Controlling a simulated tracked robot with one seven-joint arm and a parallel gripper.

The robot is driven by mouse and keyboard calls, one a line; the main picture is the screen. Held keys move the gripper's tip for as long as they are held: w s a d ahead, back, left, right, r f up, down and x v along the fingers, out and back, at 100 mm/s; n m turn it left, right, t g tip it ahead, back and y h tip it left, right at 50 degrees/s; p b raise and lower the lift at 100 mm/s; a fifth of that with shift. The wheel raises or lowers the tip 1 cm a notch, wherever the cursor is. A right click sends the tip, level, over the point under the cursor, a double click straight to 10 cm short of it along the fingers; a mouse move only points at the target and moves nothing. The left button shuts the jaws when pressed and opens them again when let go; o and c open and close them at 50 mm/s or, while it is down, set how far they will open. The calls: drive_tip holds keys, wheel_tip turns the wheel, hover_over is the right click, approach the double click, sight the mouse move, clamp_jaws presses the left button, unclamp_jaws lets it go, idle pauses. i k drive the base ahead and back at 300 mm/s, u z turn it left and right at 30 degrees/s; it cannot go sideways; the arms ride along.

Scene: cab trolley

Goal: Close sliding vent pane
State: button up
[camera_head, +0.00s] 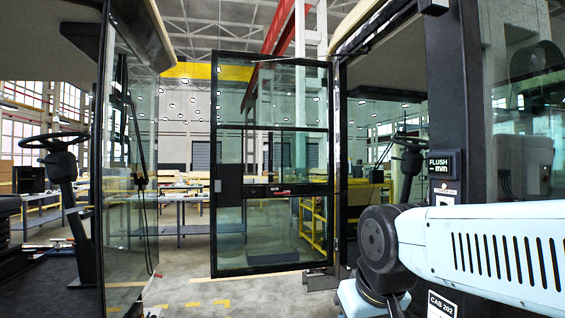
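A tall glass door (214,235) with a black frame stands swung out in the middle of the view. Horizontal bars split it into an upper, a middle and a lower glass section. The middle glass section (270,157) lies between two bars; I cannot tell which pane slides or whether a gap is open. A dark box (230,185) sits at the door's left edge, and a thick dark rail (290,189) with small red marks runs beside it. My light blue arm reaches in from the right, with a dark round joint. My gripper is not in view.
A dark cab pillar (455,90) with a "FLUSH mm" display (443,163) stands at the right, close to my arm. Another cab with a steering wheel (55,140) and glass panel (128,200) stands at the left. Concrete floor (190,270) is clear between them. Workbenches stand behind.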

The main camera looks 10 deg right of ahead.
sight(288, 152)
drive_tip(key=z, duration=0.4)
drive_tip(key=i, duration=2.9)
drive_tip(key=u, duration=0.4)
